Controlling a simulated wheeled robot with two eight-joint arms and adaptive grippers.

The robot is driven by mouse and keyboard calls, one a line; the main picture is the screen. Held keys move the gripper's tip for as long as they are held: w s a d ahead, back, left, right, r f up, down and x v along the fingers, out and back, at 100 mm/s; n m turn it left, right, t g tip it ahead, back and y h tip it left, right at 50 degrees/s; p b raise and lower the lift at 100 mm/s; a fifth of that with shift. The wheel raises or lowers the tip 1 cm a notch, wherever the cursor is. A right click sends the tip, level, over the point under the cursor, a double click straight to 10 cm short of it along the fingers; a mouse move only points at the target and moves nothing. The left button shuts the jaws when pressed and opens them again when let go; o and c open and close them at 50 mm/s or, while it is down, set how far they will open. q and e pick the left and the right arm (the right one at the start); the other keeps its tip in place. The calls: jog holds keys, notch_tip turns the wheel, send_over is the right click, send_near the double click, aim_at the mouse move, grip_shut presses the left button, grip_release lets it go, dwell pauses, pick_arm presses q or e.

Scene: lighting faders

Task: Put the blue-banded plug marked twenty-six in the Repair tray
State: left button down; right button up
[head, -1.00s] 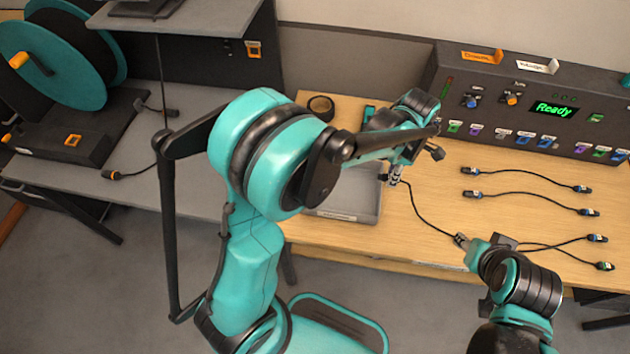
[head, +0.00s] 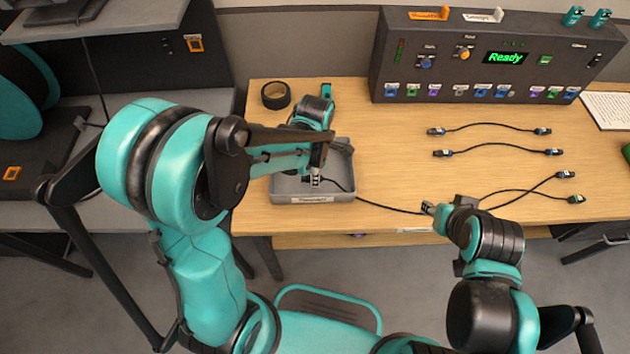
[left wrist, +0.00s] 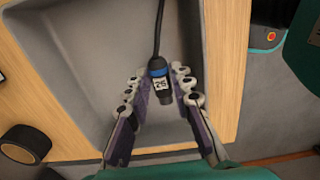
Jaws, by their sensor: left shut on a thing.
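The plug (left wrist: 160,80) has a blue band and a white label reading 26 in the left wrist view. My left gripper (head: 314,178) is shut on it, over the inside of the grey tray (head: 330,198); I cannot tell whether the plug touches the tray floor. The label on the tray's front is too small to read surely. A black cable (head: 385,208) runs from the plug over the tray's right wall to my right gripper (head: 430,208). The right gripper is at the cable's other end, and its fingers are too small to judge.
Several black cables with plugs (head: 490,127) lie on the wooden table at the right. A dark panel (head: 490,60) showing Ready stands at the back. A roll of black tape (head: 276,95) lies behind the tray.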

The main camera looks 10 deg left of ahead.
pick_arm(q)
notch_tip(320, 180, down, 3)
jog(key=shift+f+b, duration=0.2)
jog(key=shift+b, duration=0.45)
jog(key=shift+r, duration=0.1)
jog(key=shift+f, duration=0.25)
jog(key=c, duration=1.3)
grip_release()
jog(key=shift+r, duration=0.1)
jog(key=shift+r, duration=0.1)
